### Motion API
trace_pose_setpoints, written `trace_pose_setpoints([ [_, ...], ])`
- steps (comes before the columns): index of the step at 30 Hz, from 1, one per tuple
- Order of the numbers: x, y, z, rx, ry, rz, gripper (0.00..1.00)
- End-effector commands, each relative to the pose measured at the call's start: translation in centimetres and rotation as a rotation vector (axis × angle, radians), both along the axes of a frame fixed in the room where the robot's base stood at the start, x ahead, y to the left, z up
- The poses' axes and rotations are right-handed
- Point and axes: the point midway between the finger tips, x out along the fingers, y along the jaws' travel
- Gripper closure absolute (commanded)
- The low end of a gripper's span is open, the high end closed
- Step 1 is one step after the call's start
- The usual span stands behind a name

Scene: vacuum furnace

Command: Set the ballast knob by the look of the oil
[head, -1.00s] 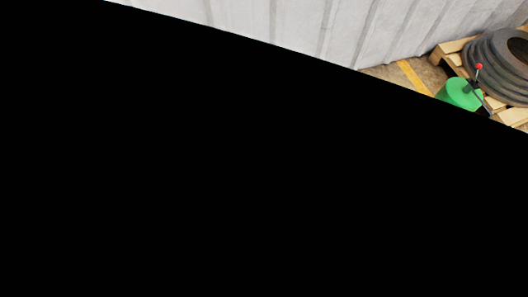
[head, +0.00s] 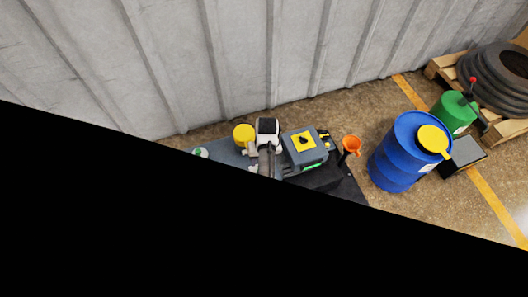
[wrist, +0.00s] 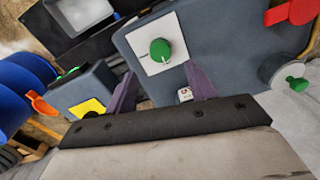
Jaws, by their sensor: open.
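In the head view a grey pump-like unit (head: 305,156) carries a yellow square plate with a black knob (head: 303,140) on top. A bright green strip (head: 313,167) shows on its lower front; I cannot tell if this is the oil window. My gripper (wrist: 162,90) is open and empty in the wrist view, its two purple fingers apart. Beyond the fingers is a green knob (wrist: 160,49) on a white plate on a large grey box. A smaller grey box with a yellow plate (wrist: 88,107) is at left, partly hidden by my gripper. The oil's look is unclear.
An orange funnel (head: 351,145) stands right of the unit. A blue drum (head: 397,155) with a yellow top, a green can (head: 453,112) and a hose coil (head: 497,75) stand farther right. A red handle (wrist: 291,12) is at upper right. Black hides the lower head view.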

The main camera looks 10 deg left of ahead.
Motion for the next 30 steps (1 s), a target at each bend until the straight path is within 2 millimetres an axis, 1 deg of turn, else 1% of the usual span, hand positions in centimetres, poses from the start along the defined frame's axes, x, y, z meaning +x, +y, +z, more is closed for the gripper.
trace_pose_setpoints([
  [1,0.1,0.0,1.1,0.001,-0.005,0.0,0.45],
  [3,0.2,-0.1,2.6,0.001,-0.005,0.0,0.45],
  [6,0.1,-0.3,4.4,0.001,-0.003,-0.001,0.45],
  [9,0.2,-0.3,5.6,0.0,-0.001,0.0,0.45],
  [12,0.1,-0.3,6.4,0.0,-0.001,0.0,0.45],
  [16,0.1,-0.3,6.7,0.001,0.001,0.001,0.45],
  [30,0.1,-0.3,6.7,0.0,0.0,0.001,0.45],
])
